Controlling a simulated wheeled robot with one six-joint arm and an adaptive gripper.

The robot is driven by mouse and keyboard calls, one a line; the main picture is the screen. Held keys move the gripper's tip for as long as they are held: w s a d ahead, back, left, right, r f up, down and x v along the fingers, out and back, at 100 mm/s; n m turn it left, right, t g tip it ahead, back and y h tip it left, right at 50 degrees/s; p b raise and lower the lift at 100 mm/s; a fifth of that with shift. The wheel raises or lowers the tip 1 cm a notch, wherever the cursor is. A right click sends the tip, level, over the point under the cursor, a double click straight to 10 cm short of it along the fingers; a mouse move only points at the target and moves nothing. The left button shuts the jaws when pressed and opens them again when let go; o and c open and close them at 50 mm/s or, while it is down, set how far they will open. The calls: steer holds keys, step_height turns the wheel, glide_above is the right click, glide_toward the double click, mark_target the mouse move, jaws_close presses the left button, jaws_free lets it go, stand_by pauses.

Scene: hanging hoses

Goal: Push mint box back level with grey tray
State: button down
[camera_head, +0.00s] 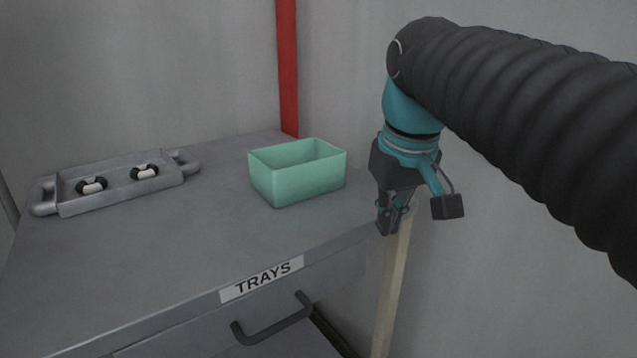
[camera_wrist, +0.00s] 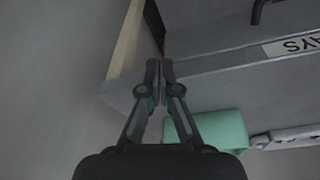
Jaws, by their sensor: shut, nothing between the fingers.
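The mint box (camera_head: 300,182) is an open, empty-looking box on the right part of the grey cabinet top. The grey tray (camera_head: 75,206) stands at the left of the same top, with a handle at each end and two black-and-white items in it. My gripper (camera_head: 384,230) points down beside the cabinet's right edge, to the right of the mint box and apart from it. Its fingers are shut and empty. In the wrist view the fingertips (camera_wrist: 159,64) are close together, and part of the mint box (camera_wrist: 215,130) shows beyond the right finger.
The cabinet top (camera_head: 200,240) is clear between tray and box. Its front carries a TRAYS label (camera_head: 262,279) and a dark drawer handle (camera_head: 272,322). A red vertical pipe (camera_head: 287,70) stands behind the box. A pale post (camera_head: 392,290) shows below my gripper.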

mark_target(319, 201)
steer(key=w+a+r+n+g, duration=0.3)
steer(key=w+a+r, duration=0.4)
steer(key=r, duration=0.3)
step_height(319, 201, down, 10)
steer(key=b, duration=0.3)
steer(key=shift+w+a+r, duration=0.1)
steer(key=shift+w+a, duration=0.05)
steer(key=shift+w+a+f, duration=0.1)
steer(key=shift+w+f, duration=0.05)
steer(key=shift+f, duration=0.05)
steer(key=shift+w+a, duration=0.5)
steer(key=shift+w, duration=0.3)
steer(key=shift+w+a, duration=0.45)
steer(key=shift+w, duration=0.3)
steer(key=shift+r, duration=0.1)
